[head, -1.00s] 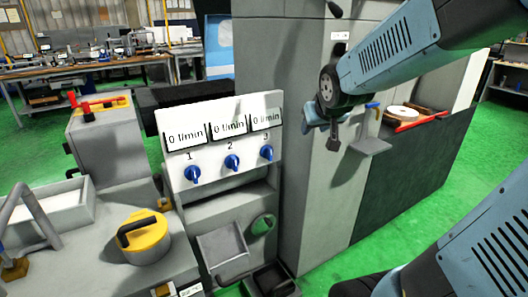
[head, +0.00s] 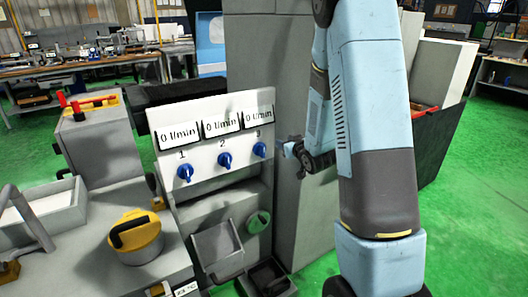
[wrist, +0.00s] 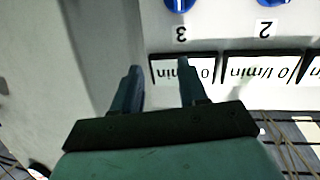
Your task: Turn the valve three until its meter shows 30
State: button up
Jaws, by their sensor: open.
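Valve three (head: 260,149) is a blue knob on the right of the white panel (head: 200,160), under its number 3. Its meter (head: 258,117) reads 0 l/min. In the wrist view the panel is upside down, with valve three (wrist: 180,4) cut by the top edge and its meter (wrist: 183,70) partly behind a finger. My gripper (wrist: 160,70) is open, with nothing between its fingers. In the head view my gripper (head: 286,147) is just right of valve three, apart from it.
Valves one (head: 185,172) and two (head: 225,160) sit to the left, their meters also at 0 l/min. The grey machine column (head: 265,60) stands behind my arm. A yellow-lidded pot (head: 136,235) stands at lower left. Trays lie below the panel.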

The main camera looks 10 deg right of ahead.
aim_at(264, 150)
notch_tip(264, 150, down, 9)
jog(key=a+n+t+y, duration=0.1)
jog(key=t+y, duration=0.1)
jog(key=y, duration=0.1)
jog(key=x, duration=1.2)
jog(key=shift+w+a, duration=0.3)
jog(key=shift+a, duration=0.1)
grip_shut()
